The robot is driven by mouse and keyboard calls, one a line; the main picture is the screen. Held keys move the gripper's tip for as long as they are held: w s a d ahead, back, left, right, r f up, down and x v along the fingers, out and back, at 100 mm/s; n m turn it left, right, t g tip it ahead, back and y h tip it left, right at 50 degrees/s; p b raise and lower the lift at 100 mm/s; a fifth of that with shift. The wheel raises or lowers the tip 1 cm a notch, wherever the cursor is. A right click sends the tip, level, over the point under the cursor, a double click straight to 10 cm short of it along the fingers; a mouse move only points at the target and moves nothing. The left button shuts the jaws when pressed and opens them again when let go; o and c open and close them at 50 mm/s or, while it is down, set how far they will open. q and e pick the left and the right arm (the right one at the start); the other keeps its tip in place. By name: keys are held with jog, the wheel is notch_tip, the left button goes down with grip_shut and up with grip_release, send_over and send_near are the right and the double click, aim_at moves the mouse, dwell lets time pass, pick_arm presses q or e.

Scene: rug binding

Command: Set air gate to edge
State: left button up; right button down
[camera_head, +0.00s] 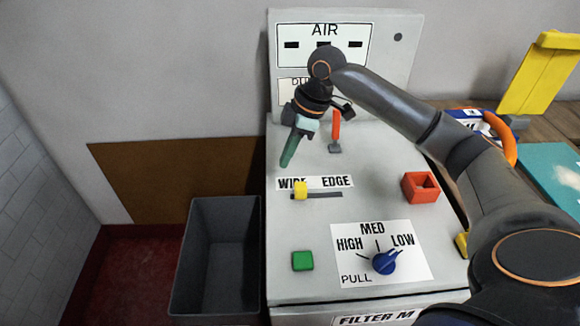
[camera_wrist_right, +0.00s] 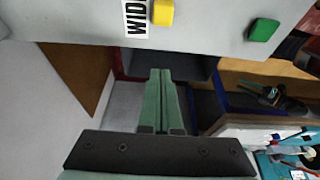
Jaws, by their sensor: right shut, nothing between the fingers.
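The yellow slider knob (camera_head: 300,190) sits at the left end of its dark slot (camera_head: 325,195), under the WIDE end of the WIDE/EDGE label (camera_head: 318,182). In the wrist view, the knob (camera_wrist_right: 163,12) is at the top, next to part of the label (camera_wrist_right: 135,18). My right gripper (camera_head: 286,163) has green fingers, shut and empty, up and to the left of the knob in the head view. Its fingertips (camera_wrist_right: 160,71) show apart from the knob, with the grey bin behind them. My left gripper is out of view.
A green button (camera_head: 302,261), blue dial (camera_head: 385,262), red square block (camera_head: 421,187) and orange-red lever (camera_head: 336,130) are on the panel. A grey bin (camera_head: 182,290) stands left of it. My right arm crosses over the panel's right side.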

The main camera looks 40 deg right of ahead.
aim_at(301, 191)
jog(key=x, duration=0.8)
jog(key=shift+a+f, duration=0.2)
jog(key=shift+f, duration=0.15)
jog(key=d, duration=0.1)
jog(key=s+d, duration=0.1)
jog(key=shift+s+d+f, duration=0.1)
jog(key=shift+s+d, duration=0.2)
jog(key=shift+d, duration=0.1)
jog(key=shift+s+d, duration=0.15)
jog(key=shift+d, duration=0.2)
jog(key=s+d+p, duration=0.1)
jog(key=d, duration=0.1)
jog(key=s+d+p, duration=0.1)
jog(key=d, duration=0.1)
jog(key=s+d+p, duration=0.1)
jog(key=s+d, duration=0.1)
jog(key=shift+s+d+p, duration=0.15)
jog(key=shift+d+p, duration=0.25)
jog(key=shift+s+d, duration=0.1)
jog(key=shift+d, duration=0.15)
